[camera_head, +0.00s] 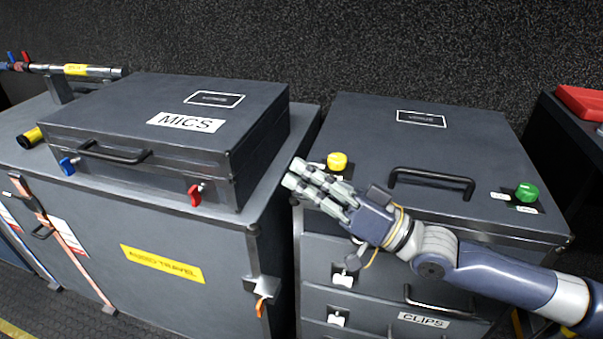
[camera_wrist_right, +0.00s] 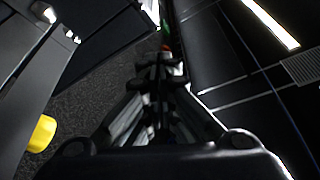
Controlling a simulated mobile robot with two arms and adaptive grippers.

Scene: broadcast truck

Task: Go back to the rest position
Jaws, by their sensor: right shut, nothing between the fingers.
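My right gripper (camera_head: 297,173) reaches in from the right in the head view. It is shut and empty, held above the front left of the drawer cabinet (camera_head: 350,115), with its fingertips pointing left towards the case marked MICS (camera_head: 245,100). It seems clear of both. The right wrist view shows the closed fingers (camera_wrist_right: 160,65) from behind. My left gripper is not in view.
The MICS case lies closed on a larger grey trunk (camera_head: 165,235). A yellow knob (camera_head: 337,161) is close behind my right fingers. The cabinet top has a black handle (camera_head: 432,177) and a green knob (camera_head: 527,191). A red object (camera_head: 580,100) lies at far right.

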